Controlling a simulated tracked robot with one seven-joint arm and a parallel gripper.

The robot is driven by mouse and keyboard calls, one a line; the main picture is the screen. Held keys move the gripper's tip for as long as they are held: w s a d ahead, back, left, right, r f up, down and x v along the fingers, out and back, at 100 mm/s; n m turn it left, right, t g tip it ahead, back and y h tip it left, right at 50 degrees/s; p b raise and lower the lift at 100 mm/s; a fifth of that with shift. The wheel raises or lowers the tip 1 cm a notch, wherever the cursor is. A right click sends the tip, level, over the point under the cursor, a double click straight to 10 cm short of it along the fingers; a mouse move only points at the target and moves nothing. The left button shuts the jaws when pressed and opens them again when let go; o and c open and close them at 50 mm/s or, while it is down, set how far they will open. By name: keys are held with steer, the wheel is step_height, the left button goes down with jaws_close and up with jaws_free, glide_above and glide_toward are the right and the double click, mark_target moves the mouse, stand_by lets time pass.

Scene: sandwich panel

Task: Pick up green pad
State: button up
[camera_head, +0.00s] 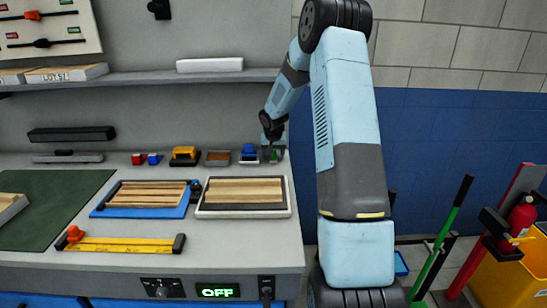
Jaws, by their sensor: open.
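The green pad (274,156) is a small green thing at the right end of the row along the back of the workbench. My gripper (272,150) is right over it, pointing down, with its fingers around or just in front of the pad. The fingers are small and dark, and they partly hide the pad. The jaws are open. I cannot tell whether they touch the pad.
Left of the pad stand a blue block (249,153), a brown block (217,158) and a yellow-and-black tool (185,156). A shelf (140,81) runs behind and above. A framed wooden panel (243,193) lies in front. A yellow clamp bar (120,244) lies nearer.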

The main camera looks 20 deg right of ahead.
jaws_close()
stand_by(0.7)
steer(key=shift+r, duration=0.3)
step_height(320, 180, up, 2)
steer(key=shift+r, duration=0.25)
steer(key=s+a+r, duration=0.2)
steer(key=s+r, duration=0.7)
steer(key=s, duration=0.4)
steer(key=shift+s+a+r, duration=0.35)
steer(key=shift+s+r, duration=0.05)
